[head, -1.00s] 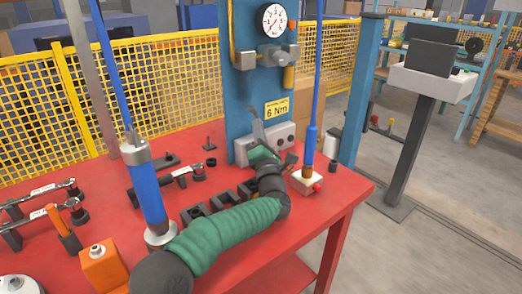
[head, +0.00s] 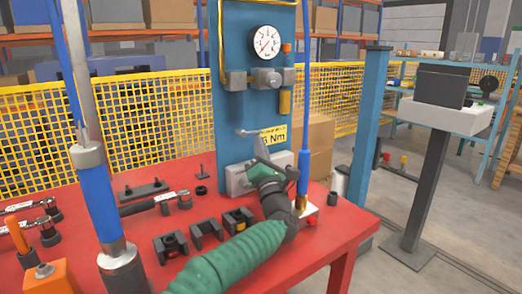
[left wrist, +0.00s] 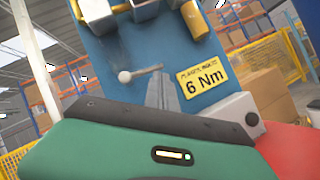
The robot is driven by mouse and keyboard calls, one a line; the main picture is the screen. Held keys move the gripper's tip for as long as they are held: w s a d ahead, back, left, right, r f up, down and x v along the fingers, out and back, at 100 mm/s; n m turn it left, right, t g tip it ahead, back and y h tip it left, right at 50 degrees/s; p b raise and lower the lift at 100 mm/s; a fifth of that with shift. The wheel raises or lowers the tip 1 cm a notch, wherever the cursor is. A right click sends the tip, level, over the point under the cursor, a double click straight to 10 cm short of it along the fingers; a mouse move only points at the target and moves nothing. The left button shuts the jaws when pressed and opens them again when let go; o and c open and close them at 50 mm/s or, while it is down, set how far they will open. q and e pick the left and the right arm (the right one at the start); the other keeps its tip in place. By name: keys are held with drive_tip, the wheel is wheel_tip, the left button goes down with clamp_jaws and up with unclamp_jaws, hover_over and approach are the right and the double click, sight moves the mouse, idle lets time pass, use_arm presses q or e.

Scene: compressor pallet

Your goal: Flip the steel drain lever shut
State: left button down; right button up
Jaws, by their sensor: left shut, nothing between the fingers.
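The steel drain lever (head: 251,132) is a short grey bar with a round knob on its left end, in front of the blue panel (head: 228,110). It lies nearly level. In the left wrist view the lever (left wrist: 143,74) is left of the yellow 6 Nm label. My left gripper (head: 258,148) is just below the lever in the head view, its narrow grey fingers shut and empty. In the left wrist view the gripper (left wrist: 162,82) points up, its tips by the lever's right end. I cannot tell whether they touch. My right gripper is not in view.
A pressure gauge (head: 265,42) and pipe fittings are on the panel above. A grey block (head: 240,180) stands at the panel's foot. Two blue hanging tools (head: 97,205) (head: 304,168) flank my left arm. Black holders (head: 206,232) and wrenches are on the red table (head: 345,228).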

use_arm(q)
drive_tip(key=shift+d+r, duration=0.15)
drive_tip(key=shift+r, duration=0.05)
idle(0.5)
drive_tip(key=s+d+f+p, duration=0.1)
drive_tip(key=s+d, duration=0.1)
drive_tip(key=s, duration=0.6)
drive_tip(key=s+d+f+p, duration=0.1)
drive_tip(key=s+d, duration=0.1)
drive_tip(key=s, duration=0.5)
drive_tip(key=shift+s+f, duration=0.2)
drive_tip(key=shift+s, duration=0.2)
drive_tip(key=shift+d, duration=0.1)
